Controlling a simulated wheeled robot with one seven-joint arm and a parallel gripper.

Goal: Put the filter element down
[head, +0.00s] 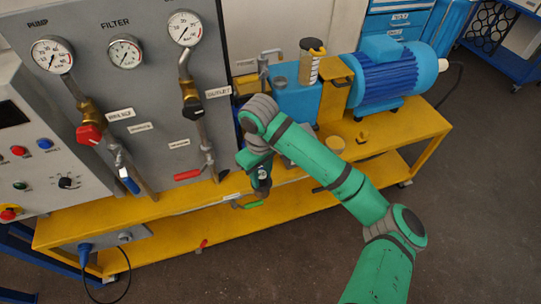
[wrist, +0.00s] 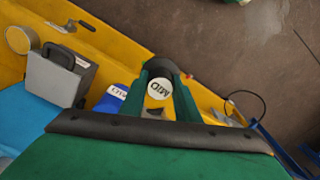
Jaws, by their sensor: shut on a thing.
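My gripper (head: 262,178) points down at the front edge of the yellow bench, below the grey gauge panel. In the wrist view my gripper (wrist: 160,100) is shut, with a thing between its green fingers. I take this for the filter element (wrist: 160,88). Only a round white end marked with dark letters shows, with a dark rim beyond it. Its sides and lower end are hidden by the fingers. In the head view my wrist and fingers mostly cover it. I cannot tell whether it touches anything below.
The yellow bench (head: 425,125) carries a blue motor (head: 388,78), a blue tank (head: 297,100) and a banded cylinder (head: 311,62) with a dark and yellow top. The grey panel (head: 140,75) with gauges and valves stands to the left. The lower yellow shelf (head: 215,235) is mostly clear.

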